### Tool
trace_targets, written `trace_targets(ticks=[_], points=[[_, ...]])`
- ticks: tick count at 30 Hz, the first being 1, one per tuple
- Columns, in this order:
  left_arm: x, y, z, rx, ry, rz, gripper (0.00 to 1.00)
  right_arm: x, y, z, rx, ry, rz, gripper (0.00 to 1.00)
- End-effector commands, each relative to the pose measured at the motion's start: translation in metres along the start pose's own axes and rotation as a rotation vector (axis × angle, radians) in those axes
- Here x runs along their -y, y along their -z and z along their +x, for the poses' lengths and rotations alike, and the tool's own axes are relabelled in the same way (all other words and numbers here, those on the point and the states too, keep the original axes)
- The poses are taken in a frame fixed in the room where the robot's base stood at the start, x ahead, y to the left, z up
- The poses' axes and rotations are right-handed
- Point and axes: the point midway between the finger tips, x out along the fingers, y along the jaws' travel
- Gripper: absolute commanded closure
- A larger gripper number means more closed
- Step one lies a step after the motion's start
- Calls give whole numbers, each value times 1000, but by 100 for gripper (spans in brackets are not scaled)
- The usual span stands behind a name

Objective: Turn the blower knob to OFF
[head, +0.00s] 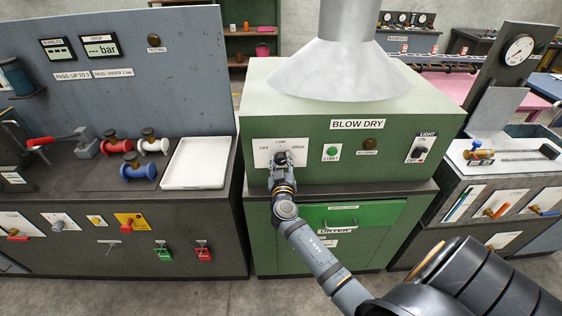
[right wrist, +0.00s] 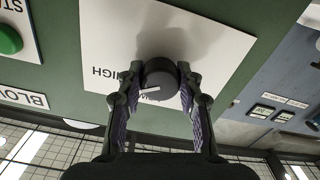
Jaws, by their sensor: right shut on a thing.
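The blower knob (right wrist: 160,78) is a dark round knob on a white label plate (head: 262,152) on the green BLOW DRY dryer. The plate reads OFF at left, LOW at top and HIGH at right in the head view. My right gripper (head: 281,160) is at the plate and hides most of the knob there. In the right wrist view, which is upside down, the right gripper (right wrist: 160,90) has a finger on each side of the knob, shut on it. The knob's white pointer is turned toward the HIGH side. My left gripper is not in view.
A green START button (head: 332,152), a round brown lamp (head: 374,147) and a LIGHT switch (head: 418,149) sit right of the knob. A green drawer (head: 378,213) is below. A wide metal hood (head: 342,70) rises above. A bench with a white tray (head: 196,163) and spools stands left.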

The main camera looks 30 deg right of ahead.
Motion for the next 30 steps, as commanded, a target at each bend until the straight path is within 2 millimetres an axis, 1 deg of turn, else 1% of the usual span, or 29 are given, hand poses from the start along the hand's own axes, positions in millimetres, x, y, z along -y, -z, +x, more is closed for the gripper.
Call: trace_targets(ticks=[1, 2, 3, 8, 14, 20, 30], points=[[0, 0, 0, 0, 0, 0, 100, 0, 0, 0, 0, 0, 0, 90], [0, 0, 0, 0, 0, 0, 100, 0, 0, 0, 0, 1, 0, 94], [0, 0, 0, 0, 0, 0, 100, 0, 0, 0, 0, 1, 0, 96], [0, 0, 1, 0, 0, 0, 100, 0, 0, 0, 0, 1, -10, 96], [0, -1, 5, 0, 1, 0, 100, 1, -1, 0, 0, 1, -79, 96], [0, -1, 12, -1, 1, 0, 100, 1, -2, 0, -1, 2, -223, 96], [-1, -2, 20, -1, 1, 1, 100, 0, -1, 0, 0, 2, -544, 96]])
